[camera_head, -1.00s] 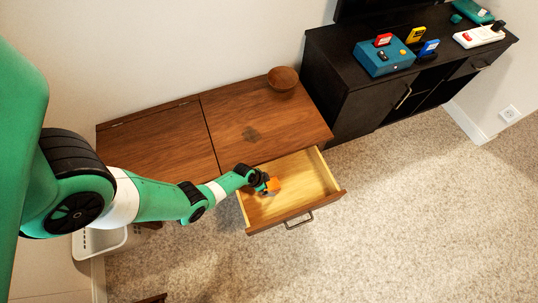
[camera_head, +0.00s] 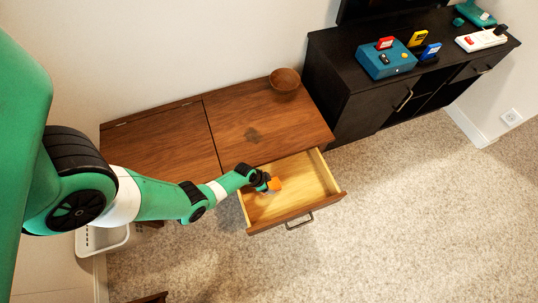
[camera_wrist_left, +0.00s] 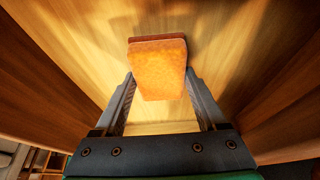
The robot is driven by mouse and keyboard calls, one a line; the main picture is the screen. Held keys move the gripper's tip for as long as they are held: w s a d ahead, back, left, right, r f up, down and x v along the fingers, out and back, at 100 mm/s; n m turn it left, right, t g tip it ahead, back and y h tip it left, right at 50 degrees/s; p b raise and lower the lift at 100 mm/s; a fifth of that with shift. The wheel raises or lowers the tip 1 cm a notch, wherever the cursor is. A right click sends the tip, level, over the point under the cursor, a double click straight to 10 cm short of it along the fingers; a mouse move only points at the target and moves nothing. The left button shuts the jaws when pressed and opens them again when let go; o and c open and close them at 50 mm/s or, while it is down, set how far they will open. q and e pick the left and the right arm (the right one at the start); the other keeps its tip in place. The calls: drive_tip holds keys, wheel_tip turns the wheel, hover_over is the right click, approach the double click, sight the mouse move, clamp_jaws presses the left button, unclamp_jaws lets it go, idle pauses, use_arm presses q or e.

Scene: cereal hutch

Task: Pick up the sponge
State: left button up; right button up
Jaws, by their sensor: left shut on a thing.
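The orange sponge (camera_head: 275,184) is at the open drawer (camera_head: 317,179) of the wooden cabinet in the head view. In the left wrist view the sponge (camera_wrist_left: 158,72) has an orange body and a darker brown layer along its far edge. My left gripper (camera_head: 265,183) is over the left part of the drawer. In the wrist view its two fingers (camera_wrist_left: 160,85) stand on either side of the sponge, shut on it. Whether the sponge still touches the drawer floor I cannot tell. My right gripper is not in view.
A wooden bowl (camera_head: 285,80) stands on the cabinet top (camera_head: 225,118). A black cabinet (camera_head: 345,90) to the right carries a blue box (camera_head: 384,62), several colored cartridges and a white power strip (camera_head: 482,39). A white basket (camera_head: 104,239) is below my left arm. The carpet at right is clear.

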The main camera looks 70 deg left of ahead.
use_arm(q)
drive_tip(key=w+d+r+p, duration=0.3)
drive_tip(key=d+r+p, duration=0.1)
drive_tip(key=d+r, duration=0.2)
drive_tip(key=w+d+r+p, duration=0.2)
drive_tip(key=d+r+p, duration=0.3)
drive_tip(key=d+r, duration=0.1)
drive_tip(key=shift+w+d, duration=0.4)
